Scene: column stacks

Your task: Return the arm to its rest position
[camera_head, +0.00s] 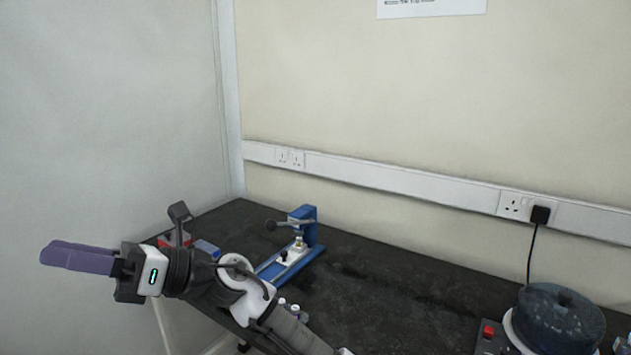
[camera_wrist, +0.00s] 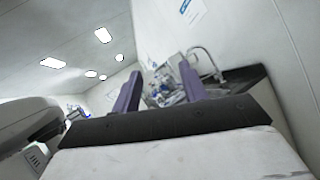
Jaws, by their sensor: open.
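My gripper (camera_head: 78,257) has purple fingers and points to the left in the head view, raised beyond the left edge of the black bench. In the wrist view my gripper (camera_wrist: 160,90) shows its two purple fingers spread wide apart with nothing between them. My arm reaches up from the bottom of the head view, bent over the bench's left end. It hides part of the bench edge and the items behind it.
The black bench (camera_head: 390,285) holds a blue press-like device (camera_head: 303,228), a red item (camera_head: 172,241), small bottles (camera_head: 294,309) and a dark round machine (camera_head: 556,318) with a red button. A black plug (camera_head: 540,214) and cable hang at the right wall. Walls stand left and behind.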

